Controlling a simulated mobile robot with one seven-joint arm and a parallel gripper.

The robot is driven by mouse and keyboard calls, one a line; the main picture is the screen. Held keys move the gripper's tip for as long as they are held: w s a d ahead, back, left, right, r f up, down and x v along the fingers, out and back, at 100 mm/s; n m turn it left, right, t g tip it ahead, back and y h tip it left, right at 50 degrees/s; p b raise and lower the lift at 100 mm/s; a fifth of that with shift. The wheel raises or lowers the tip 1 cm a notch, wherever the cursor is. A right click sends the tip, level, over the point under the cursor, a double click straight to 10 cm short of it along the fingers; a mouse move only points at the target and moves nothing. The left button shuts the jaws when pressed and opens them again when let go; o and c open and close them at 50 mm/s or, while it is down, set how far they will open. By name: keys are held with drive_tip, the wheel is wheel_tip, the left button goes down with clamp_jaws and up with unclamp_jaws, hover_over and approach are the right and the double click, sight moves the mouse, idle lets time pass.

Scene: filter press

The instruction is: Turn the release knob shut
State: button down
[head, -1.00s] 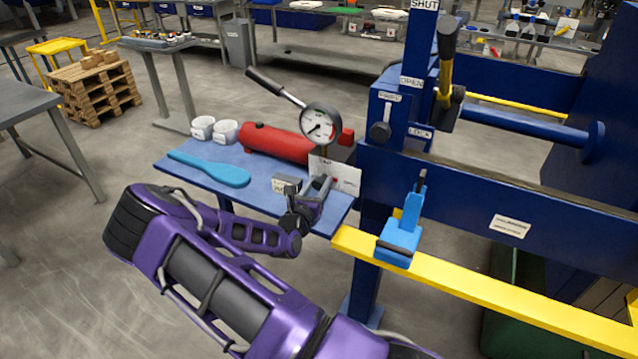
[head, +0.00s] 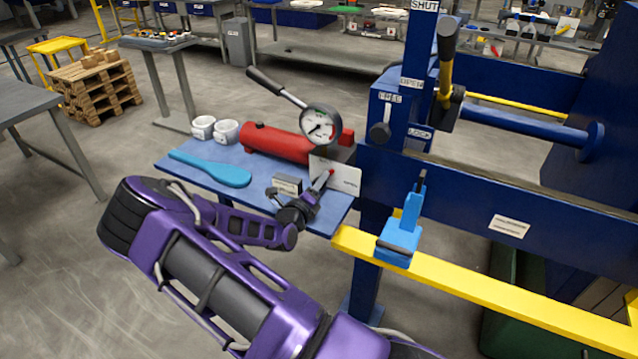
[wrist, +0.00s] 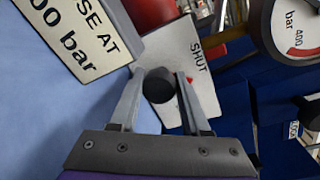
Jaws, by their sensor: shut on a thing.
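The release knob (wrist: 158,85) is a small dark round knob in front of a white plate (wrist: 200,88) lettered SHUT. In the wrist view it sits between the two grey fingers of my gripper (wrist: 158,77), which is shut on it. A small red mark shows on the plate just right of the knob, below the SHUT lettering. In the head view my gripper (head: 322,183) is at the right end of the blue shelf, in front of the plate (head: 347,179); the knob is hard to make out there.
A red cylinder (head: 275,143) with a pressure gauge (head: 321,126) and lever handle lies behind. A small lettered block (head: 287,185) is close left of my gripper. A light-blue paddle (head: 212,169) and white cups (head: 226,131) are on the shelf. A blue clamp-like piece (head: 402,235) stands to the right.

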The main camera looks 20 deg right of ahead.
drive_tip(key=n, duration=0.4)
drive_tip(key=shift+a+f+g, duration=0.1)
drive_tip(key=shift+g, duration=0.3)
drive_tip(key=shift+n, duration=1.5)
drive_tip(key=c, duration=0.7)
unclamp_jaws()
drive_tip(key=v, duration=1.7)
drive_tip(key=shift+w+a+f, duration=0.1)
drive_tip(key=shift+a+f, duration=0.05)
drive_tip(key=shift+a, duration=0.15)
